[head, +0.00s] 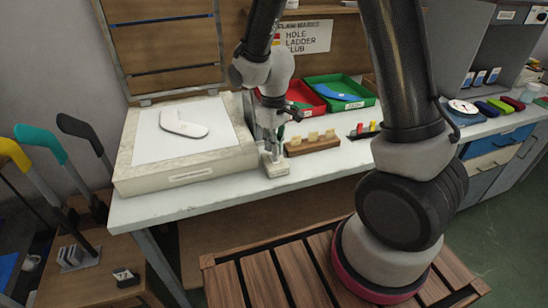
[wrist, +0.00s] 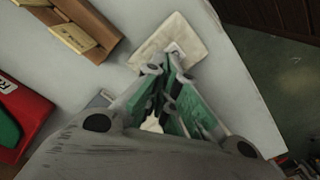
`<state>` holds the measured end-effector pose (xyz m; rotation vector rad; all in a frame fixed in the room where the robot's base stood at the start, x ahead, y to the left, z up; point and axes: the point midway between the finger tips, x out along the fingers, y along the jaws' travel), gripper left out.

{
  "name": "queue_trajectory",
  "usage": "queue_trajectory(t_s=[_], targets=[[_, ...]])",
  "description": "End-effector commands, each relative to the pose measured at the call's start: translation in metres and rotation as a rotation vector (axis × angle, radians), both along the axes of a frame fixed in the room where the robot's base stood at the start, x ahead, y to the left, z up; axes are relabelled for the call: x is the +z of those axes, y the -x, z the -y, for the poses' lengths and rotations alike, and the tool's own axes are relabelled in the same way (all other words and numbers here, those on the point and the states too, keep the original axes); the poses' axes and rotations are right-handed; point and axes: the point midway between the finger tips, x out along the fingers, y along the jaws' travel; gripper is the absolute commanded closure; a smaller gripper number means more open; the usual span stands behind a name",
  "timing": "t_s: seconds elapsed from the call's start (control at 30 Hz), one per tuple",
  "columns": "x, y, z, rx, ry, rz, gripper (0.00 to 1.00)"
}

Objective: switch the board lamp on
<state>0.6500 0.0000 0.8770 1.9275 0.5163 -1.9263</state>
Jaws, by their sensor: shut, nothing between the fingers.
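A cream lamp box with a white top panel (head: 145,137) stands on the left of the bench, with a pale sock-shaped board (head: 184,122) lying on it. I cannot tell whether the panel is lit. A small cream switch block (head: 274,168) sits on the bench just right of the lamp box, near the front edge; it also shows in the wrist view (wrist: 184,38) with a small light plate on it. My gripper (head: 270,148) points down at this block, shut and empty. In the wrist view its fingertips (wrist: 165,62) overlap the block's near edge; I cannot tell whether they touch.
A wooden block with tan labels (head: 311,143) stands close right of the switch block. Behind it are a red tray (head: 303,97) and a green tray (head: 340,92). The bench's front strip is clear.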

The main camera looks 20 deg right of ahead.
Motion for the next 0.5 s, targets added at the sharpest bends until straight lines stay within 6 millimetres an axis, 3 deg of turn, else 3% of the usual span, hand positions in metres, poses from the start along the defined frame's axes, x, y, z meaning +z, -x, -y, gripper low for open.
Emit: queue_trajectory(t_s=[0.5], targets=[[-0.0081,0.0003,0.0001,0.000,0.000,-0.001,1.00]])
